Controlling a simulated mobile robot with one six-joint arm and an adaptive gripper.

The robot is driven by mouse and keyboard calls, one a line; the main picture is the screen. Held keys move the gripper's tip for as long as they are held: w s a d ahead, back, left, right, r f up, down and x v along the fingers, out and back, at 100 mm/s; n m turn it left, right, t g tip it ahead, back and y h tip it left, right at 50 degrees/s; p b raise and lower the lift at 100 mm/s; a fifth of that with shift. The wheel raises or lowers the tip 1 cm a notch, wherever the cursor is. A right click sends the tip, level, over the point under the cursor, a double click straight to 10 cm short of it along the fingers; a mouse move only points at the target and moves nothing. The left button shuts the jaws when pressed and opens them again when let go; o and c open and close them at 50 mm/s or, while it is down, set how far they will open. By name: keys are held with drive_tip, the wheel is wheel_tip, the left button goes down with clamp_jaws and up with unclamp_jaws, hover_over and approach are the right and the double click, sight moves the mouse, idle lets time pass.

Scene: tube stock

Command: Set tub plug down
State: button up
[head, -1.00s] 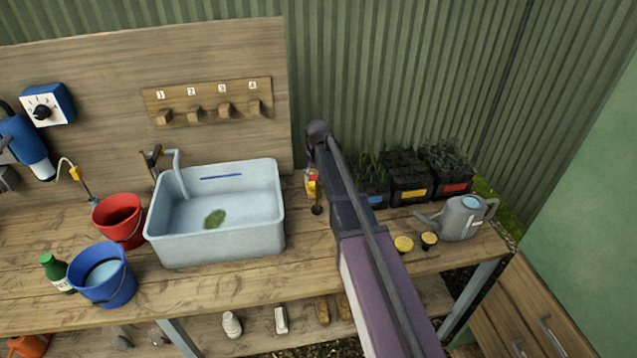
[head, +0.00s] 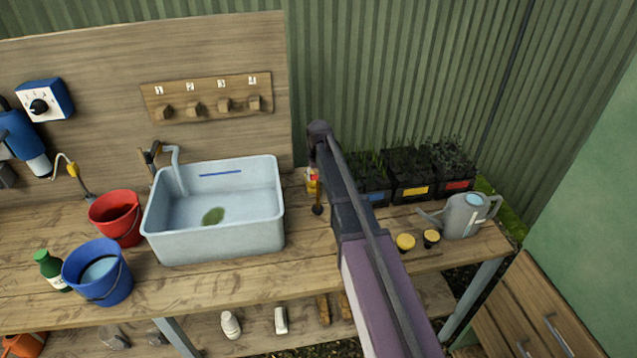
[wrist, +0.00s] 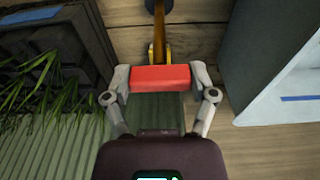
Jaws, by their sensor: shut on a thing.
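My gripper (wrist: 161,79) is shut on a red block-like grip, which seems to be part of the tub plug (wrist: 160,77). A thin brass-yellow stem runs from the grip to a dark round end. In the head view the plug (head: 317,209) shows beside my arm, its dark end low over the bench, just right of the tub. I cannot tell whether it touches the wood. My arm hides most of the gripper there. The pale grey tub (head: 215,240) holds water and a green clump; its side also shows at the right of the wrist view (wrist: 265,70).
Planted trays (head: 411,194) stand right of my arm, with a grey watering can (head: 465,216) and two yellow-topped pots (head: 405,242) nearer. A red bucket (head: 117,218) and blue bucket (head: 98,271) stand left of the tub. Bare bench (head: 305,255) lies between tub and arm.

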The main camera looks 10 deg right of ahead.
drive_tip(key=shift+f, duration=0.4)
drive_tip(key=shift+f+b, duration=0.2)
drive_tip(key=shift+b, duration=0.15)
drive_tip(key=o, duration=1.2)
drive_tip(key=shift+r, duration=0.1)
drive_tip(key=shift+o, duration=0.2)
drive_tip(key=shift+r, duration=0.1)
wheel_tip(320, 180, up, 12)
drive_tip(key=s+p, duration=0.1)
drive_tip(key=p, duration=1.1)
drive_tip(key=shift+s, duration=0.25)
drive_tip(key=shift+s, duration=0.1)
drive_tip(key=s+g, duration=0.1)
drive_tip(key=s, duration=2.7)
drive_tip(key=shift+d, duration=0.25)
